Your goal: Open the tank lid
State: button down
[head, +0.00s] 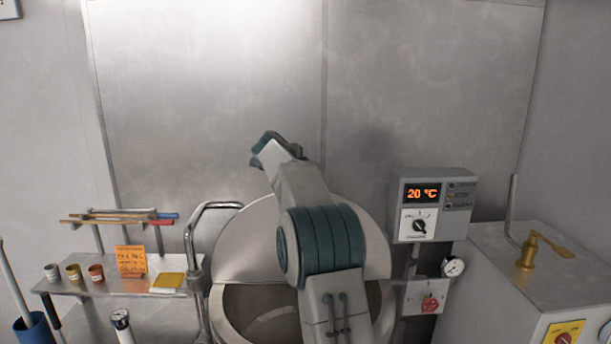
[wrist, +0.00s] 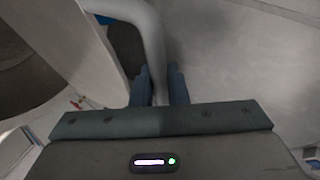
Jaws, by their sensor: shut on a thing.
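The tank lid (head: 243,238) is a round metal plate that stands raised, tilted up at the back of the tank. The tank (head: 222,322) is open below it, with a dark interior partly visible. My arm crosses in front of both and hides the lid's middle; my gripper is hidden in the head view. In the wrist view, my gripper (wrist: 161,80) is shut on a bent grey bar, the lid handle (wrist: 151,30), which passes between its fingers. The lid's pale edge (wrist: 92,45) seems to show beside the handle. A dark round opening shows at the left.
A control box (head: 432,205) reading 20 °C is on the wall at the right, above a small gauge (head: 453,266). A bent metal pipe (head: 190,240) rises at the tank's left. A shelf (head: 110,287) with small cups is farther left. A grey cabinet (head: 525,290) stands right.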

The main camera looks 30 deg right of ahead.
jog(key=shift+f, duration=0.15)
jog(key=c, duration=1.4)
grip_release()
jog(key=shift+c, duration=0.2)
jog(key=b+v, duration=0.2)
jog(key=v, duration=1.2)
jog(key=shift+d+b, duration=0.1)
jog(key=shift+b, duration=0.2)
